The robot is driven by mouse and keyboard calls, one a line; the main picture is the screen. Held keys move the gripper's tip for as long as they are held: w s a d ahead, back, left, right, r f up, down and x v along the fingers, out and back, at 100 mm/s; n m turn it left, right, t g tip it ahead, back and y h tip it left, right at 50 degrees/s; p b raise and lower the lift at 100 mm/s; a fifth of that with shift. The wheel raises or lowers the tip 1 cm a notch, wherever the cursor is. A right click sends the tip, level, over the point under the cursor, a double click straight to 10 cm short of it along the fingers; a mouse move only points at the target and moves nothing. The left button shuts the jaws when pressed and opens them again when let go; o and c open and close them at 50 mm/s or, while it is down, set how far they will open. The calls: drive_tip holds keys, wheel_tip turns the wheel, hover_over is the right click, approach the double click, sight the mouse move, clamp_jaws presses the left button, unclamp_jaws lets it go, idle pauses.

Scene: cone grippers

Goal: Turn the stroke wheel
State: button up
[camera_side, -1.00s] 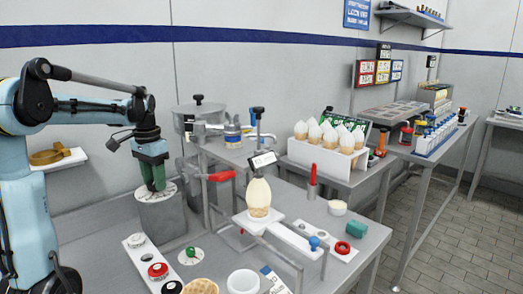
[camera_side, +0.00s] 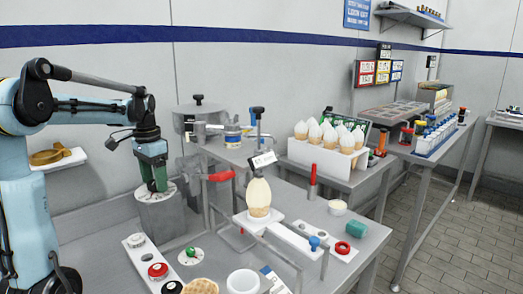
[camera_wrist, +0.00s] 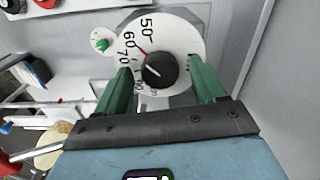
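The wheel is a white numbered dial (camera_wrist: 185,38) with a round black knob (camera_wrist: 160,70) at its centre. A red mark on it lies near the 60. In the side view the dial (camera_side: 170,192) is on top of a grey cylinder (camera_side: 162,217) at the table's back left. My gripper (camera_wrist: 159,63) has its two green fingers on either side of the knob, with gaps visible between fingers and knob. In the side view my gripper (camera_side: 157,188) points down at the dial. Its fingertips partly cover the dial there, and the knob is hidden.
A small plate with a green knob (camera_side: 191,252) lies in front of the cylinder. A white strip with red and black knobs (camera_side: 157,271) is to its left. A red-handled lever (camera_side: 221,176) and a cone on a stand (camera_side: 258,193) are to the right.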

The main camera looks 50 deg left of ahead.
wheel_tip(320, 180, up, 12)
idle(0.9)
drive_tip(key=w+d, duration=0.2)
drive_tip(key=d, duration=0.3)
drive_tip(key=w+d+n+t, duration=0.1)
drive_tip(key=w+d, duration=0.1)
drive_tip(key=d, duration=0.2)
drive_tip(key=w+d+t+h, duration=0.1)
drive_tip(key=w+d, duration=0.1)
drive_tip(key=d, duration=0.3)
drive_tip(key=shift+w+d+r+n, duration=0.35)
drive_tip(key=shift+w+r+n, duration=0.05)
drive_tip(key=d+n+h, duration=0.2)
drive_tip(key=d, duration=1.1)
drive_tip(key=s+f+m+t+y, duration=0.1)
drive_tip(key=s+f+m+t, duration=0.1)
drive_tip(key=f, duration=0.5)
drive_tip(key=s+f+m+t+y, duration=0.2)
drive_tip(key=s+f+m+t, duration=0.1)
drive_tip(key=f, duration=0.5)
drive_tip(key=shift+s+f, duration=0.15)
drive_tip(key=shift+s, duration=0.1)
